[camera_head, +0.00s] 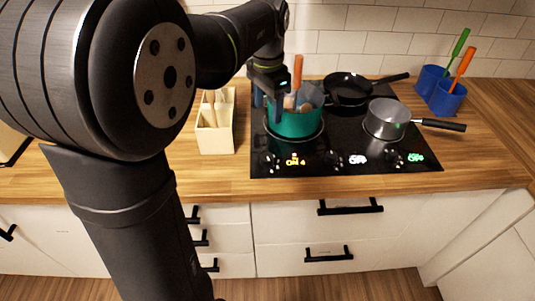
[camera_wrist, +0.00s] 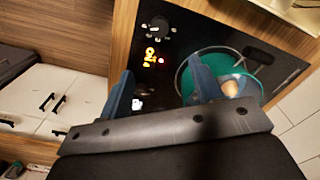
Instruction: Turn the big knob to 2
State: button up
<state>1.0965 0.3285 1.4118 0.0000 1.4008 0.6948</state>
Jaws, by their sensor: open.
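A black cooktop (camera_head: 345,151) is set in the wooden counter. Along its front edge are dark knobs, one (camera_head: 270,161) beside a lit orange readout (camera_head: 295,161) that looks like "ON". In the wrist view a round black knob (camera_wrist: 158,28) with pale marks stands beyond my fingertips, near the orange readout (camera_wrist: 150,57). I cannot tell which knob is the big one, or its setting. My gripper (camera_wrist: 162,85) is open, its two blue fingers apart with nothing between them. In the head view my gripper (camera_head: 266,98) is over the left part of the cooktop, at the teal pot.
The teal pot (camera_head: 295,124), with pale contents and an orange-handled utensil (camera_head: 298,68), stands at left. A black pan (camera_head: 348,89) is behind, a grey saucepan (camera_head: 384,120) right. A cream utensil holder (camera_head: 215,138) and blue cups (camera_head: 443,98) flank the cooktop. The front counter is clear.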

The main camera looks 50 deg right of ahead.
aim_at(268, 156)
notch_tip(268, 156, down, 17)
jog(key=shift+f, duration=0.2)
dwell(0.3)
jog(key=shift+c, duration=0.2)
jog(key=c, duration=0.9)
